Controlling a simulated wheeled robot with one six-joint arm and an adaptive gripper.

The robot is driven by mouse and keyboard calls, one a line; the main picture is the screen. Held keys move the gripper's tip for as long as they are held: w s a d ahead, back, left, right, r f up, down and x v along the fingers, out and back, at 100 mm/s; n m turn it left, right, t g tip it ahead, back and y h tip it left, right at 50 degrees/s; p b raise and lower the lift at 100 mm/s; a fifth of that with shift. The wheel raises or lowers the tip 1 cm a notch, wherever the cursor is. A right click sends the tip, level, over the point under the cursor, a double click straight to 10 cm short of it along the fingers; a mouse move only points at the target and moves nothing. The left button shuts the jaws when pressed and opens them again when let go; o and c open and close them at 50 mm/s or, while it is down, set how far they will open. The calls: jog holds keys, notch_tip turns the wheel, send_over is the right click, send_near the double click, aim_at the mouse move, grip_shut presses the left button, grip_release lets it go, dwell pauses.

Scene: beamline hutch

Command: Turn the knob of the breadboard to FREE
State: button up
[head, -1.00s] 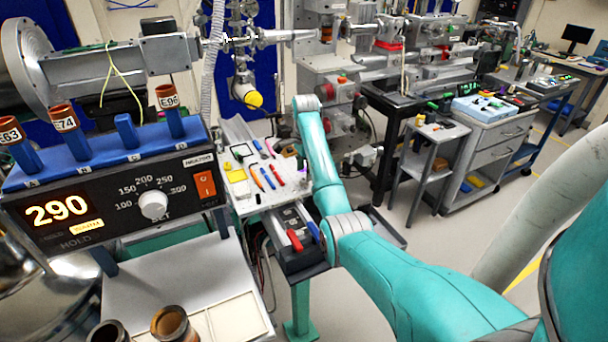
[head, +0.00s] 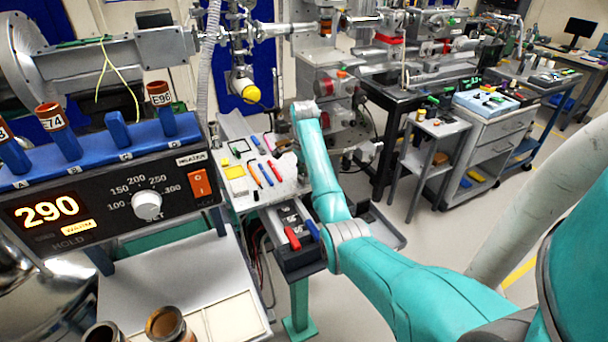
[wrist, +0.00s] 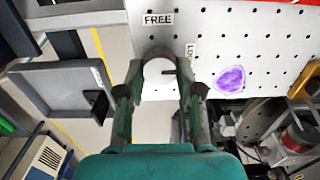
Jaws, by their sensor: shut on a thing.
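The breadboard (wrist: 260,40) is a white plate with rows of small holes in the wrist view. Its pale round knob (wrist: 157,70) sits between the fingers of my gripper (wrist: 158,88), which is shut on it. A short dark mark at the knob's right side points right. The label FREE (wrist: 158,19) is just above the knob. A second, sideways label (wrist: 191,50) is to its upper right, partly hidden and not fully readable. In the head view the breadboard (head: 243,200) lies left of my arm; the knob and my fingers are hidden there.
Pens (head: 265,175) and a yellow item (head: 235,172) lie on the breadboard. A purple patch (wrist: 230,79) is right of my gripper. A grey tray (wrist: 62,82) is at the left. A heater controller (head: 110,195) and open jars (head: 166,325) stand at the head view's left.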

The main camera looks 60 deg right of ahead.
jog(key=shift+n, duration=0.3)
jog(key=n, duration=0.4)
jog(key=shift+w, duration=0.1)
jog(key=n, duration=0.4)
jog(key=shift+w+n, duration=0.1)
jog(key=shift+n, duration=0.3)
jog(key=n, duration=0.4)
jog(key=shift+n, duration=0.3)
jog(key=shift+w+a+n, duration=0.1)
jog(key=shift+n, duration=1.8)
jog(key=o, duration=1.2)
jog(key=shift+c, duration=0.2)
